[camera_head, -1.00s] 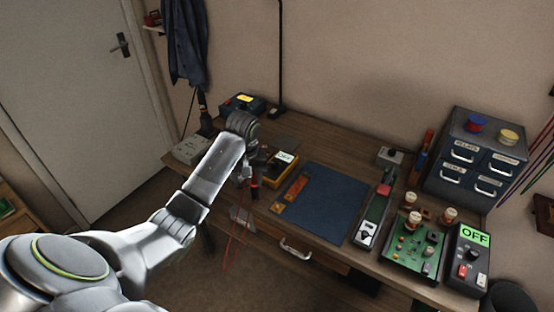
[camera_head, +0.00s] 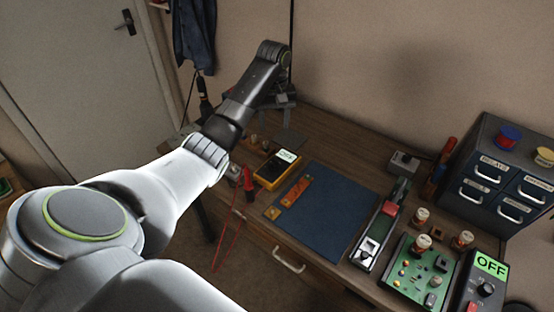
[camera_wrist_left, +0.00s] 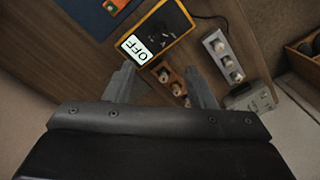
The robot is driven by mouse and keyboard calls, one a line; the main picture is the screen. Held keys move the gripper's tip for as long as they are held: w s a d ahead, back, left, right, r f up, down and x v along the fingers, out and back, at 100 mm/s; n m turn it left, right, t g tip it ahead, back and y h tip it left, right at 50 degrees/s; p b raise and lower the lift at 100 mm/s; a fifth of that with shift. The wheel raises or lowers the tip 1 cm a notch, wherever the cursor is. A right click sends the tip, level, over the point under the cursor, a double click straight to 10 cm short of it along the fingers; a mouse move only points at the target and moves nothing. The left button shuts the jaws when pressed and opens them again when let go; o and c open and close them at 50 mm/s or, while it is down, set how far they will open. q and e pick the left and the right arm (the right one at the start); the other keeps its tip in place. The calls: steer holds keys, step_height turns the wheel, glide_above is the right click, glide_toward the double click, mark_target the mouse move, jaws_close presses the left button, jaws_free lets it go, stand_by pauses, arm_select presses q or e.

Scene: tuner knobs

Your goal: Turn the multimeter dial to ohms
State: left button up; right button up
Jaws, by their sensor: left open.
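The yellow multimeter (camera_head: 277,170) lies on the workbench beside the blue mat, its lit display reading OFF. In the left wrist view the multimeter (camera_wrist_left: 177,22) is at the top, with its display upside down and a dark face beyond it. The dial's pointer is too small to read. My left gripper (camera_head: 283,100) is above the back of the bench, behind the multimeter and apart from it. In the left wrist view its fingers (camera_wrist_left: 160,72) are spread with nothing held between them. My right gripper is not in view.
A blue mat (camera_head: 325,215) with an orange strip (camera_head: 295,190) lies right of the multimeter. A red probe with red leads (camera_head: 248,178) is at its left. A green circuit board (camera_head: 418,272) and drawer cabinet (camera_head: 500,165) stand at the right. A white-knobbed strip (camera_wrist_left: 223,55) shows in the wrist view.

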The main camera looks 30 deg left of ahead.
mark_target(274, 162)
arm_select(q)
steer(key=f+b, duration=0.6)
steer(key=f, duration=0.1)
steer(key=shift+s+f+b, duration=0.1)
steer(key=shift+s+b, duration=0.1)
steer(key=shift+b, duration=0.1)
step_height(274, 162, down, 4)
steer(key=b, duration=0.3)
steer(key=shift+r+b, duration=0.2)
steer(key=shift+b, duration=0.1)
steer(key=shift+f+p, duration=0.35)
steer(key=shift+f, duration=2.3)
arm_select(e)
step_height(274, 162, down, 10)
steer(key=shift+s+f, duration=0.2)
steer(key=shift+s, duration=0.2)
